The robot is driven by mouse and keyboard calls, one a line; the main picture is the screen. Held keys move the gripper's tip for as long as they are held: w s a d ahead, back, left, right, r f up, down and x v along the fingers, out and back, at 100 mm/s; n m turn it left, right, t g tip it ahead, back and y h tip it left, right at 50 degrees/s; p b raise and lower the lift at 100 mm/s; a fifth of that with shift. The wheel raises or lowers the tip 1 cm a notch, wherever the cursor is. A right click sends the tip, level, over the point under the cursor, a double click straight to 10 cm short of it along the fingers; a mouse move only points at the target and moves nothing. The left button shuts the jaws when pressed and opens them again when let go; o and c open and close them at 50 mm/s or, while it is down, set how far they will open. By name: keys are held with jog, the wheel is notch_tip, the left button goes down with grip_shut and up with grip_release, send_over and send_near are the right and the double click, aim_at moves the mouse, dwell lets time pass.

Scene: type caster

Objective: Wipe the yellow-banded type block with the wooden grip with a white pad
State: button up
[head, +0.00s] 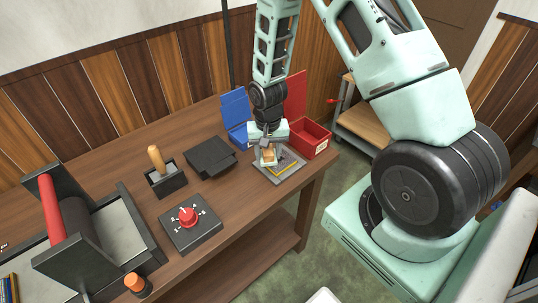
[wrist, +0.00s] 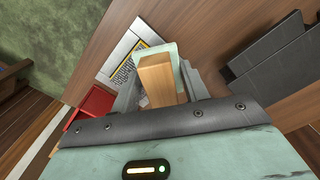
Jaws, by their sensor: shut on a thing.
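My gripper (head: 268,150) is shut on the wooden grip (wrist: 157,80), which also shows in the head view (head: 269,158). A pale pad (wrist: 163,52) shows at the far end of the grip. The yellow-banded type block (wrist: 122,60) lies on a grey plate (wrist: 116,40), partly hidden by the pad and gripper. In the head view its yellow band (head: 286,166) shows just right of the gripper. The pad is over or beside the block; I cannot tell whether they touch.
An open red box (head: 309,138) and an open blue box (head: 238,132) stand behind the plate. Black plates (head: 210,157), a wooden-handled tool in a black holder (head: 167,180), and a red dial (head: 187,216) are to the left. The table's right edge is close to the plate.

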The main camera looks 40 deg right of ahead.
jog(key=shift+r+p, duration=1.4)
jog(key=shift+r, duration=0.9)
jog(key=shift+d, duration=0.1)
